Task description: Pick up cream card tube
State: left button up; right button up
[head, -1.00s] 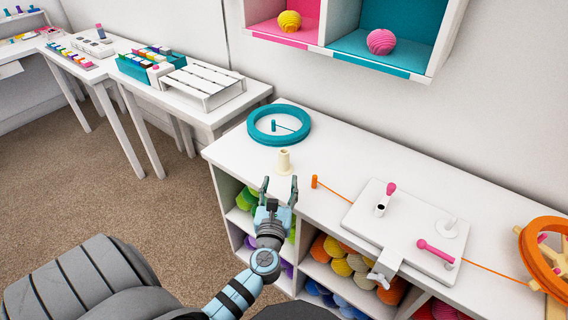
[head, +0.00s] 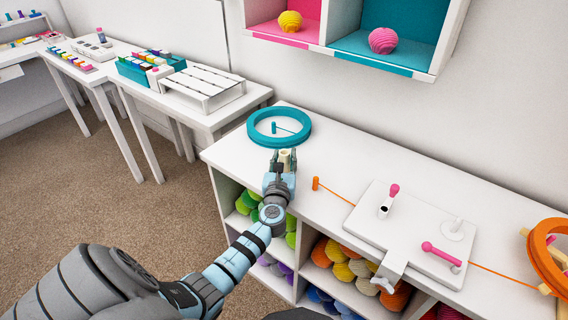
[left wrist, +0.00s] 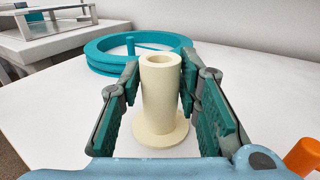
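The cream card tube (left wrist: 160,95) stands upright on its round foot on the white cabinet top. It also shows in the head view (head: 285,156), partly hidden by my gripper. My left gripper (head: 284,159) is around the tube, one finger on each side. In the left wrist view the left gripper (left wrist: 163,85) is open. My right gripper is in no view.
A teal ring (head: 279,127) lies just behind the tube, with a small teal peg inside it. An orange peg (head: 316,184) on a cord stands to the right. Further right are a white board (head: 405,235) with pink-handled parts and an orange ring (head: 552,258).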

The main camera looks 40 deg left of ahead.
pick_arm(q)
jog(key=shift+c, duration=1.4)
jog(key=shift+r, duration=0.1)
